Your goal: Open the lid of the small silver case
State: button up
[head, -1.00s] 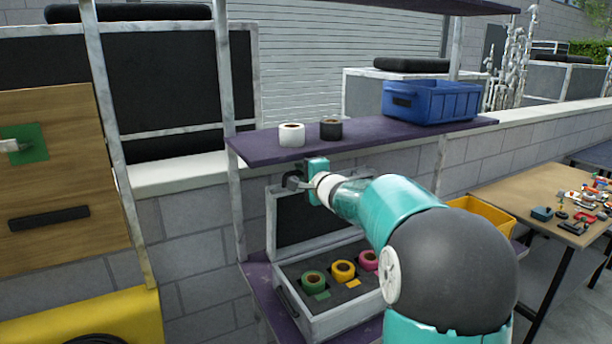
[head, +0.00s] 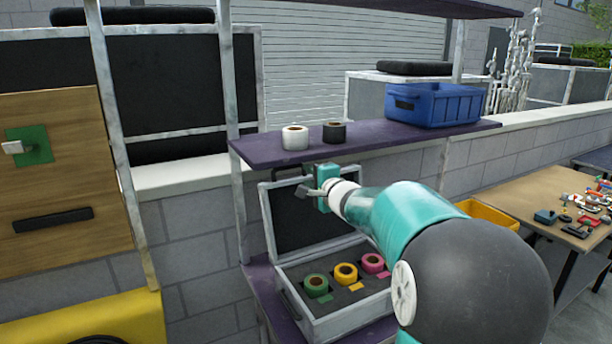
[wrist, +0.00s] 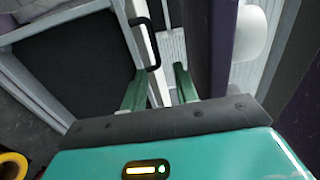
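The small silver case (head: 345,318) sits on the lower purple shelf. Its lid (head: 310,212) stands up, open, with a dark inner face and a dark handle (head: 290,172) on its top edge. Green, yellow and pink tape rolls lie in the dark insert. My gripper (head: 306,191) is in front of the upper part of the lid. In the wrist view, the two green fingers (wrist: 158,88) are apart with nothing held between them. The lid (wrist: 75,65) and its handle (wrist: 150,45) show just beyond them, to the left and ahead.
The upper purple shelf (head: 380,140) is close above my gripper and carries a white roll (head: 295,138), a black roll (head: 334,132) and a blue bin (head: 433,104). A shelf post (head: 236,200) stands left of the case. A yellow bin (head: 488,215) and a cluttered table (head: 530,200) are to the right.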

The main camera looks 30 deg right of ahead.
jog(key=s, duration=1)
jog(key=shift+s+d+r, duration=0.2)
jog(key=shift+s+r, duration=0.1)
jog(key=shift+s, duration=0.05)
jog(key=s+a+f+n+g, duration=0.4)
jog(key=s+a+n, duration=0.2)
jog(key=s, duration=0.3)
jog(key=s+a+f+n+g, duration=0.3)
jog(key=s+a+f+n, duration=0.1)
jog(key=s+a, duration=0.4)
jog(key=s+a+f+n+g, duration=0.4)
jog(key=s+a+f+n, duration=0.1)
jog(key=s, duration=0.5)
jog(key=a+n, duration=0.1)
jog(key=n, duration=0.1)
jog(key=shift+a+n+g+h, duration=0.3)
jog(key=shift+a, duration=0.1)
jog(key=shift+d, duration=0.15)
